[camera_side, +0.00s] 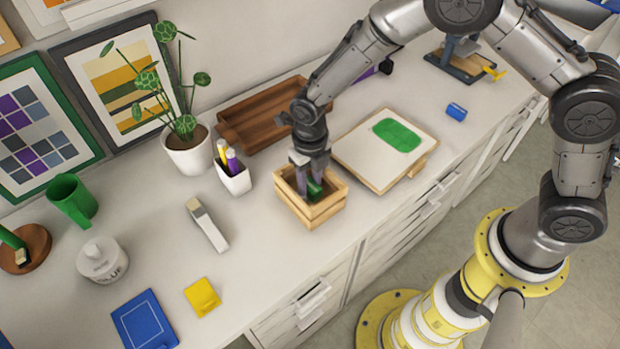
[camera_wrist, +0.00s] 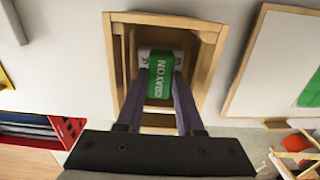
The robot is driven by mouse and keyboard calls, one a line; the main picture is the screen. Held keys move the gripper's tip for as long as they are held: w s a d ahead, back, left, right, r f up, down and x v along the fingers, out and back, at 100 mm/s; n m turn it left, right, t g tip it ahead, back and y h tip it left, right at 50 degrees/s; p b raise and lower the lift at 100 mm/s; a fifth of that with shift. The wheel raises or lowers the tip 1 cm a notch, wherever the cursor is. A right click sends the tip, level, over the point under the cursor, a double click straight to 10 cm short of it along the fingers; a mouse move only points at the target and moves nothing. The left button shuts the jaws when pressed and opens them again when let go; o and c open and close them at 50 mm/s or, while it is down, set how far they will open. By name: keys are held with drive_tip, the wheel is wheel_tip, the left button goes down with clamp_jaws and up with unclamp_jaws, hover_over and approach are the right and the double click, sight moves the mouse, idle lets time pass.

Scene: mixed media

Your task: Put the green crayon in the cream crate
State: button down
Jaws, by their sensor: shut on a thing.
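The green crayon (camera_side: 315,187) is a short, thick green block with "CRAYON" lettering, clearest in the wrist view (camera_wrist: 160,76). My gripper (camera_side: 308,181) points down and is shut on it, with one finger on each side in the wrist view (camera_wrist: 160,92). The cream crate (camera_side: 325,208) is a pale wooden slatted box on the counter. The crayon and fingertips are within its opening; its rim surrounds them in the wrist view (camera_wrist: 214,70). I cannot tell whether the crayon touches the crate's floor, which is partly hidden.
A drawing board (camera_side: 360,168) with a green patch lies right of the crate. A white pen cup (camera_side: 234,181) stands to its left, and a brown tray (camera_side: 255,120) lies behind. A plant pot (camera_side: 188,155) is farther left.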

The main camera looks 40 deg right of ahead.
sight(310, 184)
drive_tip(key=c, duration=0.5)
unclamp_jaws()
drive_tip(key=shift+f, duration=0.1)
drive_tip(key=shift+c, duration=0.2)
wheel_tip(310, 184, up, 12)
drive_tip(key=s+d+r+m+t, duration=0.2)
drive_tip(key=s+d+r+m, duration=0.2)
drive_tip(key=d+r+m, duration=0.45)
drive_tip(key=s+d+r+m+t, duration=0.1)
drive_tip(key=s+d+r+m, duration=0.2)
drive_tip(key=s+m, duration=0.6)
drive_tip(key=s+d+r+m+t, duration=0.2)
drive_tip(key=s+d+r+m, duration=0.2)
drive_tip(key=s+m, duration=0.6)
drive_tip(key=shift+d+m+t, duration=0.3)
drive_tip(key=shift+d+m, duration=0.9)
drive_tip(key=shift+m, duration=3.05)
